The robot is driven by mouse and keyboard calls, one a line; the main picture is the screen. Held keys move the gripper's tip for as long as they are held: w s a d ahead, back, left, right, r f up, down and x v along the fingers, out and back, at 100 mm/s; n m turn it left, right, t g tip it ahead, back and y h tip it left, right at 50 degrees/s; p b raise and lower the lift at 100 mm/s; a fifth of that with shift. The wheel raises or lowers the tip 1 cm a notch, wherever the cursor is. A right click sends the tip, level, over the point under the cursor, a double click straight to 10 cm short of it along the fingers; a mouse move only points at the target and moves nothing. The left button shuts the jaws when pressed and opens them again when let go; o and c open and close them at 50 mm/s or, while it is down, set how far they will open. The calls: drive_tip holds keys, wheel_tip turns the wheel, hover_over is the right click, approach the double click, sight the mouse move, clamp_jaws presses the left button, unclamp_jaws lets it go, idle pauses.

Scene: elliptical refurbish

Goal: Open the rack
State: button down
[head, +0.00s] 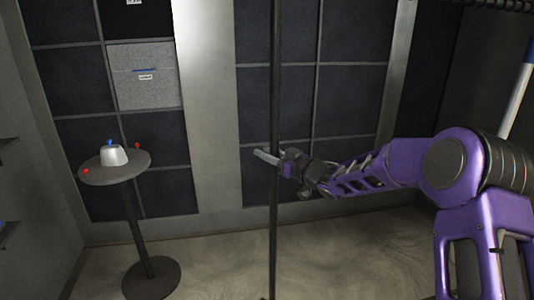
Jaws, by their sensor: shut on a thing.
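A thin dark upright bar (275,80) runs from the top of the head view down to near the floor. It looks like part of the rack, but I cannot tell whether it is a door edge or a post. My gripper (270,158) is at the bar, about halfway down, reaching in from the right. It is shut on the bar, with a pale grey tip showing on the bar's left side. The exact contact is small and partly hidden.
A small round table (96,174) stands at the left, with a white tapered object (114,155) and small red pieces on it. Dark wall panels (205,15) flank a pale wall strip. Pale floor (215,265) lies clear between the table and the bar.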

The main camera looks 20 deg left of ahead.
drive_tip(key=shift+d+r, duration=0.1)
drive_tip(key=c, duration=0.6)
unclamp_jaws()
drive_tip(key=v, duration=1.7)
drive_tip(key=shift+d, duration=0.15)
